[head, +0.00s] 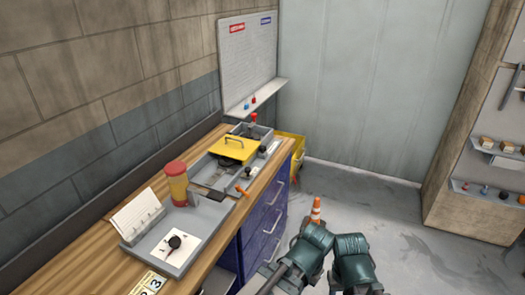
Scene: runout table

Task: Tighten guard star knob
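A yellow guard (233,149) with a dark handle on top sits on the grey machine on the bench. A small dark knob (262,149) shows at its right side; it is too small to tell if it is the star knob or how tight it is. Another dark, knob-like part (175,242) lies on a white sheet on the grey tray nearer me. Both my teal arms show at the bottom, right of the bench and well apart from the guard. Neither gripper's fingers show.
An orange lever (242,189) is at the machine's front. Blue drawers (268,215) are below. A traffic cone (316,210) stands on the floor.

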